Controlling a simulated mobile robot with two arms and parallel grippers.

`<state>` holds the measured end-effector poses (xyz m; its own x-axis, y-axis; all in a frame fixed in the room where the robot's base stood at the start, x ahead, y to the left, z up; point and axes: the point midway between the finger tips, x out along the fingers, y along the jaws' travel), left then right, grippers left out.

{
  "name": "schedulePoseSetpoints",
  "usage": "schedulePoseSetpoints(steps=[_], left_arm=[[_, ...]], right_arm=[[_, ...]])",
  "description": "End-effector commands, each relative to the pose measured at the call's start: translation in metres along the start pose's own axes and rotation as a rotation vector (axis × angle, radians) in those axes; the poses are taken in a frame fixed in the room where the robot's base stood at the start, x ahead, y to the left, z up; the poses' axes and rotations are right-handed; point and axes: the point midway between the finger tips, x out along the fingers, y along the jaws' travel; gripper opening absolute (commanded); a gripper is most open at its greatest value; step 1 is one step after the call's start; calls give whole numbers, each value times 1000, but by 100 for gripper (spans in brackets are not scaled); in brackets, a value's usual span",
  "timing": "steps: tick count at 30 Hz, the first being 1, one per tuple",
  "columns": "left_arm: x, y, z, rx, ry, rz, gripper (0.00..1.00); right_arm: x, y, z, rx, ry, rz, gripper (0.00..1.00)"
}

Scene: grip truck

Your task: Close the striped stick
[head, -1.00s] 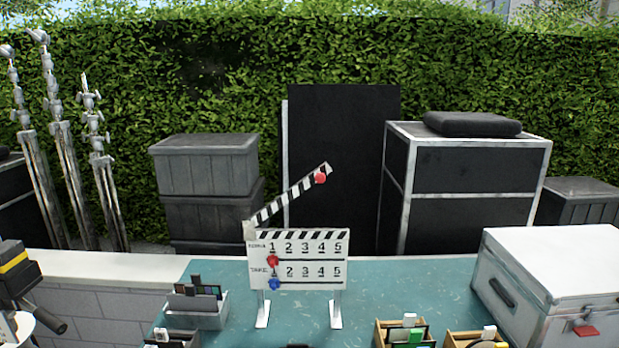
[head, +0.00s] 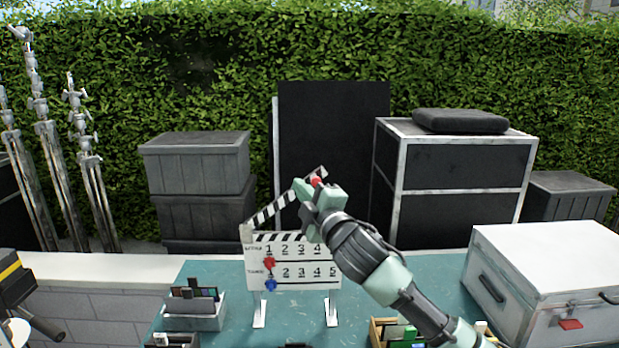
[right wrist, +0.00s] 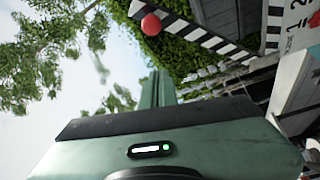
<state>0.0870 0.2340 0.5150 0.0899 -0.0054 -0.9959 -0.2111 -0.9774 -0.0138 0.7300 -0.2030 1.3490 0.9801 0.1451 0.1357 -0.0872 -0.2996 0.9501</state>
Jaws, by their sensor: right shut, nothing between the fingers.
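The striped stick (head: 272,210) is black and white and hinged at the left end of a white clapperboard (head: 290,275). It is raised open, slanting up to the right, with a red ball (head: 316,181) near its free end. My right gripper (head: 300,188) is shut and empty beside the upper part of the stick and hides some of it. I cannot tell whether they touch. In the right wrist view the striped stick (right wrist: 205,38) and red ball (right wrist: 151,25) lie just right of and beyond the shut fingers (right wrist: 157,88). My left gripper is not in view.
The clapperboard stands on two legs on a teal table (head: 215,270). A grey tray (head: 195,310) is at left and a wooden box (head: 385,330) at front right. A white case (head: 545,255) fills the right side. Dark crates stand behind.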

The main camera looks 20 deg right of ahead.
Motion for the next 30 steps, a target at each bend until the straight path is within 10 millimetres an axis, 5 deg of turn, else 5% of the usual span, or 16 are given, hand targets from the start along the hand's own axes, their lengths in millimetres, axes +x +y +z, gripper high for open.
schedulePoseSetpoints(steps=[7, 15, 30], left_arm=[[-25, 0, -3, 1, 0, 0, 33], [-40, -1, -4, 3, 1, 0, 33], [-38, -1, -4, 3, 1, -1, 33]], right_arm=[[49, 4, 0, 2, -2, -2, 0], [33, 1, 34, 2, -2, -2, 0], [31, -2, 39, 9, -1, 3, 0]])
